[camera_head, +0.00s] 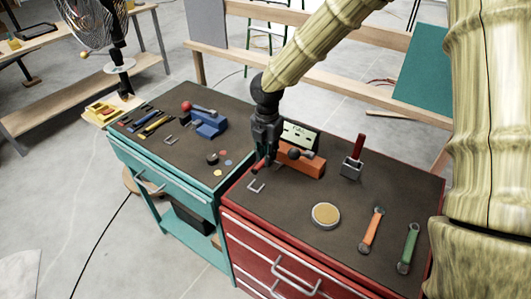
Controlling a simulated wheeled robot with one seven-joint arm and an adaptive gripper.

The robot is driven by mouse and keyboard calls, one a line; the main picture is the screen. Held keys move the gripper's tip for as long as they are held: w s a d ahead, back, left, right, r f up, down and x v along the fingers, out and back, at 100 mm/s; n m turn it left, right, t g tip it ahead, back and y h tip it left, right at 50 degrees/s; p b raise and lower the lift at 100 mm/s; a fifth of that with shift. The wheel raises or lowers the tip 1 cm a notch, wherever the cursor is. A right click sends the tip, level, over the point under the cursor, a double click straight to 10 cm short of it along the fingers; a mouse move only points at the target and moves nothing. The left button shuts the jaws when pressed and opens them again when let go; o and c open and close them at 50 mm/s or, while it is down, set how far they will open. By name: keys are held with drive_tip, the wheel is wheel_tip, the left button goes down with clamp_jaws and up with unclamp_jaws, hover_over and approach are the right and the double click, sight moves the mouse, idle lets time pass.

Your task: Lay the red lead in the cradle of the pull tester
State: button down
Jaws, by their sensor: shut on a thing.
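My gripper (266,158) points down over the left rear part of the red cabinet's dark top. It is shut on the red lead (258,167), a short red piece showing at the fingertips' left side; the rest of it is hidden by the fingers. The pull tester (308,166) appears to be the orange block with a dark round knob, close to the right of the gripper. Its left end and any cradle there are partly hidden behind the fingers. Whether the lead touches the tester or the top, I cannot tell.
On the red cabinet (285,222) are a pale sign (300,136), a red-handled tool in a grey block (353,158), a round tin (326,215), orange (371,230) and green (408,248) wrenches. A teal cabinet (150,165) left bears a blue device (208,124) and tools.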

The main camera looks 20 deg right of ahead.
sight(266, 175)
drive_tip(key=shift+f+b, duration=0.95)
drive_tip(key=shift+f, duration=1.8)
drive_tip(key=shift+p, duration=0.8)
drive_tip(key=shift+f, duration=0.7)
idle(0.3)
drive_tip(key=c, duration=1.3)
unclamp_jaws()
wheel_tip(266, 175, up, 12)
drive_tip(key=shift+r, duration=0.1)
